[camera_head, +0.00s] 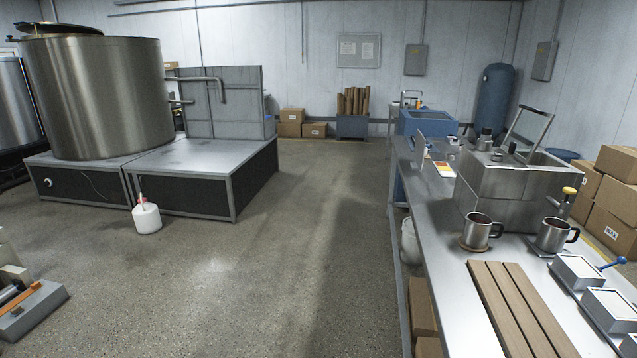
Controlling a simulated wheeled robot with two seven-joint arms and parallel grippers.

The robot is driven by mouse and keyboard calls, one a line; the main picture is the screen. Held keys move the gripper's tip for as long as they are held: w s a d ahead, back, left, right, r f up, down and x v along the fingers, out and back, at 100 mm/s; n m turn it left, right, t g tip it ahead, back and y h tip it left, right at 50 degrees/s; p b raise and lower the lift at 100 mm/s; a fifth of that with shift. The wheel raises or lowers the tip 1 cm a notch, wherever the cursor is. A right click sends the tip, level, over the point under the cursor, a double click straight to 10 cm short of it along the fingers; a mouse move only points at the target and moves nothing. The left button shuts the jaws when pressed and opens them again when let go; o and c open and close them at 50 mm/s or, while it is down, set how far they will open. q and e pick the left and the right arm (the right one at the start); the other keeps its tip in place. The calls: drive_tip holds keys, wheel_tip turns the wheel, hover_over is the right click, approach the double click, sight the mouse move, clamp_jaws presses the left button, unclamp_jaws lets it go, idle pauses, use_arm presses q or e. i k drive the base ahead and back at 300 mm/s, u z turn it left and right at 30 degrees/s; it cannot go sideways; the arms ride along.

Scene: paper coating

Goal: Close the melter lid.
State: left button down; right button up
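A boxy steel unit, which looks like the melter (488,205), stands on the bench at the right. It has a tap with a yellow knob (569,191) on its right side. A metal frame (530,127) rises tilted from its top beside a dark rectangular opening (545,158). I cannot tell whether this frame is the lid or a handle. Neither of my grippers is in view.
The steel bench (452,285) holds two steel mugs (478,232) (552,235), brown slats (510,305) and framed trays (578,272). A large steel vat (100,100) stands left. A white bottle (147,218) stands on the floor. The middle floor is clear.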

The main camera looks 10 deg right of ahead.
sight(551, 117)
drive_tip(key=i, duration=3.95)
drive_tip(key=z, duration=4.3)
